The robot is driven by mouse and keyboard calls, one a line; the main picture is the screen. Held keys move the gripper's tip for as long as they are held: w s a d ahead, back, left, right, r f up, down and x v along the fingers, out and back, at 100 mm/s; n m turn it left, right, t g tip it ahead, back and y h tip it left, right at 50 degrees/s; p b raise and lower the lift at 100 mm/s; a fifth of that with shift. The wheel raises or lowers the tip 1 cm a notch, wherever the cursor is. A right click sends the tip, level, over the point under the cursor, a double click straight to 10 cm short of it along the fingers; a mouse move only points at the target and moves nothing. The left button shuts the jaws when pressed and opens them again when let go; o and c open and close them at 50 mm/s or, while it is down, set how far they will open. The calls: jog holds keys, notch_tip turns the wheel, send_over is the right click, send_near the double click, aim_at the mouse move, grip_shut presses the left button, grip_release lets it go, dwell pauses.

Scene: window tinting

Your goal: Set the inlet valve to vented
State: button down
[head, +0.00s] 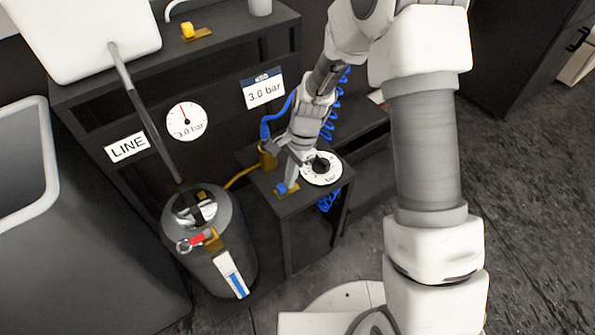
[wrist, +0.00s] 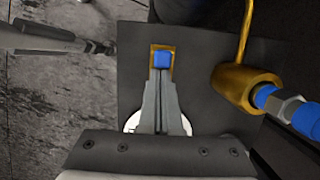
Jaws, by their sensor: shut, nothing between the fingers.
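A small blue block (wrist: 163,59) sits in a brass plate (wrist: 153,48) on a small dark stand; it also shows in the head view (head: 281,188). It looks like a valve lever or slider, but no label on it is readable. My gripper (wrist: 161,72) is shut and empty, its fingertips right at the blue block's near edge; I cannot tell whether they touch it. In the head view my gripper (head: 290,178) points down over it. A brass fitting (wrist: 240,88) with a blue hose stands beside the plate. A white dial (head: 322,169) with a black knob is partly hidden by my gripper.
A grey tank (head: 212,265) with a red-handled valve (head: 197,239) stands left of the stand. Behind are a LINE sign (head: 127,147), a gauge (head: 187,122) and a display (head: 264,89), both reading 3.0 bar.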

jog(key=shift+r, duration=0.1)
jog(key=p+v, duration=0.7)
jog(key=v, duration=0.3)
jog(key=shift+p, duration=0.4)
